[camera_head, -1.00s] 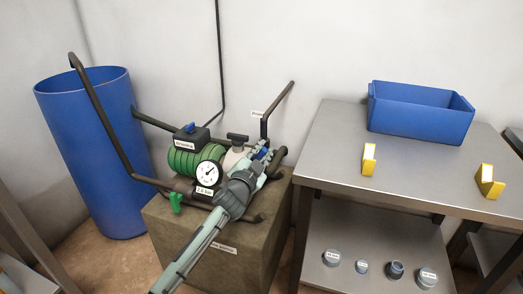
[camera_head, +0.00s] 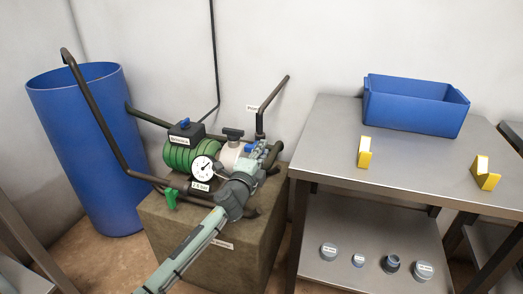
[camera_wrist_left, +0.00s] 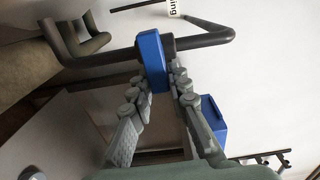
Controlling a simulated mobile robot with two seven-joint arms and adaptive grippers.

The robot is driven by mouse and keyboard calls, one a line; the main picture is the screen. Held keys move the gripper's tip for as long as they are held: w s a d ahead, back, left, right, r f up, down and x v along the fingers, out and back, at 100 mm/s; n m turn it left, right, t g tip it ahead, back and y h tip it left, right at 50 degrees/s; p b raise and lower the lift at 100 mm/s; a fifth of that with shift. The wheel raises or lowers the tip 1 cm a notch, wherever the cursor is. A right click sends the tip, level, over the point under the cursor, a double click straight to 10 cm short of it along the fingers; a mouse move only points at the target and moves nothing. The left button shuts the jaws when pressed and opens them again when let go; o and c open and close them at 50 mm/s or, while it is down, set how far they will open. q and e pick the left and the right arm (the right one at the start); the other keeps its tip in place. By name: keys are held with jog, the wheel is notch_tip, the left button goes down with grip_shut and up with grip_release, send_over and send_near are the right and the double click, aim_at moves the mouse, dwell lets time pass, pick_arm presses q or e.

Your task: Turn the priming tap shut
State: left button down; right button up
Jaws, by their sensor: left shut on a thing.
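The priming tap has a blue handle, seen in the left wrist view (camera_wrist_left: 152,60) standing across a dark pipe. It also shows in the head view (camera_head: 249,149) at the right end of the pump, partly covered by my gripper. My left gripper (camera_head: 260,154) reaches in from the lower left. Its two fingers (camera_wrist_left: 160,85) are closed in on the lower end of the blue handle. The exact contact is partly hidden in the head view. My right gripper is in neither view.
The green pump with a gauge (camera_head: 203,169) and a green-handled valve (camera_head: 170,197) sits left of my arm on a brown block (camera_head: 190,225). A blue barrel (camera_head: 85,150) stands left. A steel table (camera_head: 320,150) with a blue crate (camera_head: 415,105) stands right.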

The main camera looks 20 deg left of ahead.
pick_arm(q)
jog(key=shift+f+m, duration=0.15)
jog(key=shift+m, duration=0.45)
jog(key=c, duration=1.4)
grip_release()
jog(key=s, duration=1.2)
jog(key=shift+a, duration=0.2)
